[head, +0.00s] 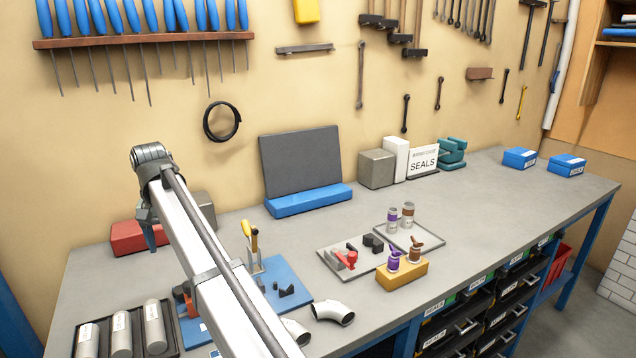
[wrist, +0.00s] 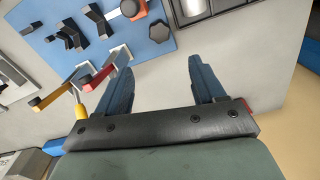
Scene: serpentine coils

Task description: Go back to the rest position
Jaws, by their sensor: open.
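My gripper (wrist: 160,68) is open in the wrist view. Its two blue fingers are apart, with only bare grey bench showing between them, so it holds nothing. In the head view my arm crosses the lower left of the picture, and the gripper is mostly hidden behind it. The grey workbench (head: 226,240) lies below. In the wrist view, a tool with a yellow handle and one with a red handle stand near the left finger, on the edge of a blue board (wrist: 160,42). I cannot tell their exact distance from the finger.
The blue board (head: 289,271) holds black clamps. A tray (head: 175,352) of grey cylinders is front left; a red box (head: 126,238) is behind my arm. Pipe elbows (head: 333,312) lie at the front edge. A yellow block (head: 402,277) holds two small items. The bench's right side is mostly clear.

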